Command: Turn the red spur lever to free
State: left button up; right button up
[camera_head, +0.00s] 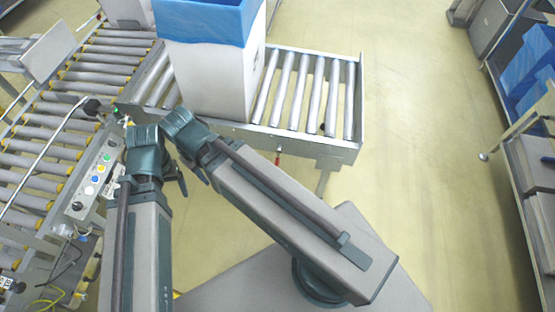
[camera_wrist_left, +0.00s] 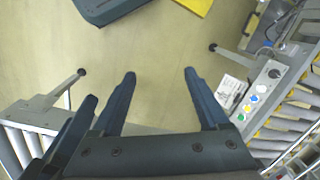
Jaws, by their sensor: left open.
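The red spur lever (camera_head: 278,159) is a small red handle hanging below the front side rail of the short roller spur in the head view. I cannot make out its exact setting. My left gripper (camera_head: 148,186) is partly hidden under its own wrist, left of the lever and well apart from it. In the left wrist view my left gripper (camera_wrist_left: 160,74) has its two fingers wide apart with only floor between them. My right arm reaches in to the left of the lever; its gripper is mostly hidden beneath its wrist.
A tall white box (camera_head: 207,80) with a blue liner (camera_head: 205,20) stands on the spur rollers (camera_head: 305,90). A control panel (camera_head: 96,175) with coloured buttons is close left of my left gripper. The floor (camera_head: 420,150) right of the spur is clear.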

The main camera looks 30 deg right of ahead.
aim_at(279, 150)
jog(key=j+z, duration=0.1)
jog(key=z, duration=0.35)
jog(key=i+j+z, duration=0.1)
jog(key=z, duration=0.4)
jog(key=j+z, duration=0.15)
jog(key=z, duration=0.3)
jog(key=j+z, duration=0.15)
jog(key=z, duration=0.35)
jog(key=i, duration=0.05)
